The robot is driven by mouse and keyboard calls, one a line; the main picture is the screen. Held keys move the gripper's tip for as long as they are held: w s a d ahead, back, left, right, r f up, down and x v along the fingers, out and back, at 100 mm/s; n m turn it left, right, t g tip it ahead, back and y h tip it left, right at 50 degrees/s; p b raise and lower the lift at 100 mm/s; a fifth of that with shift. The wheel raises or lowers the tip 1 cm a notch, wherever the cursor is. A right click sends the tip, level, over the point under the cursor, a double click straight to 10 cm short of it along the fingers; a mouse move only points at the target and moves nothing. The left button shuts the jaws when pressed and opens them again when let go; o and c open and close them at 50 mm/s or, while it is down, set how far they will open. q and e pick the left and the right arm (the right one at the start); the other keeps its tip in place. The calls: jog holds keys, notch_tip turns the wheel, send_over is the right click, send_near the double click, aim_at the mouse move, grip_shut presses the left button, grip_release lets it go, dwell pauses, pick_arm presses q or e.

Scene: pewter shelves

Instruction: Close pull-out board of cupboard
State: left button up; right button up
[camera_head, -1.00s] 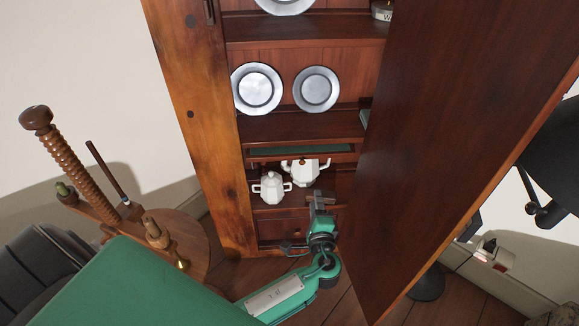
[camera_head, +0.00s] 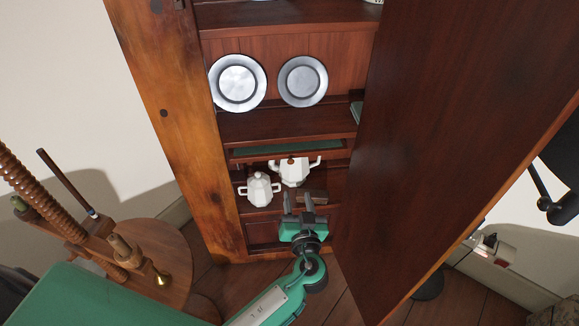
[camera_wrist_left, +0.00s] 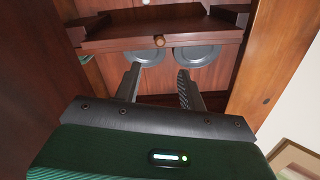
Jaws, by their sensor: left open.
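The cupboard (camera_head: 196,175) stands open, its large dark door (camera_head: 450,130) swung out to the right. The pull-out board (camera_head: 288,148), with a green top, juts out below the shelf with the plates. My left gripper (camera_head: 298,197) is open and empty, below the board and in front of the lower shelf. Its two fingers show apart in the left wrist view (camera_wrist_left: 157,84), with no contact on the board visible. My right gripper is out of view.
Two pewter plates (camera_head: 303,81) stand on the shelf above. A white teapot (camera_head: 293,171) and a white lidded pot (camera_head: 259,190) stand on the lower shelf, close to my left gripper. A round wooden stand (camera_head: 150,275) with a screw post is at the left.

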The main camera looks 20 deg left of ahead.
aim_at(291, 163)
pick_arm(q)
jog(key=x, duration=1.1)
jog(key=shift+w+a+f+p, duration=0.1)
jog(key=shift+w+a+p, duration=0.1)
jog(key=shift+w+p, duration=0.15)
grip_shut()
